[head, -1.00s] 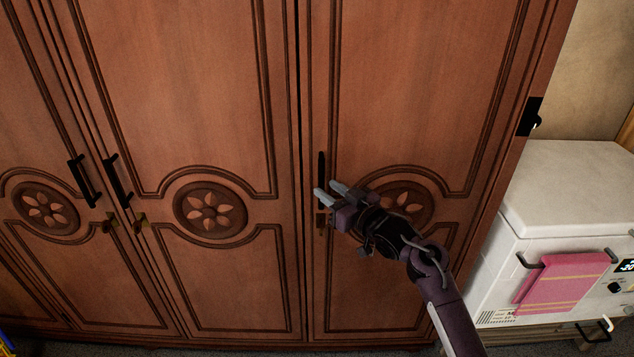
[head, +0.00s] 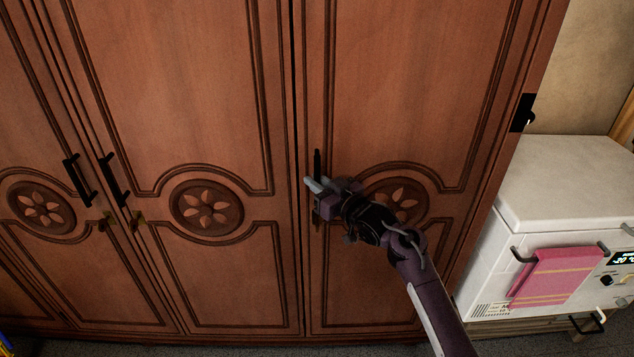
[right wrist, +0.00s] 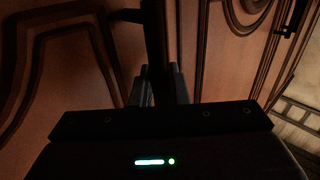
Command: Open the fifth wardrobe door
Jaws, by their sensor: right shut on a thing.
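The rightmost wardrobe door (head: 420,90) in the head view is brown carved wood and looks closed, with a narrow dark seam on its left. Its black vertical handle (head: 317,163) is near that seam. My right gripper (head: 313,187) is at the handle's lower part, its fingers covering some of it. In the right wrist view the handle (right wrist: 155,45) runs down between the two fingers (right wrist: 161,86), and the gripper is shut on it. My left gripper is not in view.
Two more black handles (head: 79,179) (head: 112,181) are on the doors to the left. A white appliance (head: 560,180) with a pink towel (head: 552,277) stands right of the wardrobe. Grey floor (head: 250,346) shows along the bottom.

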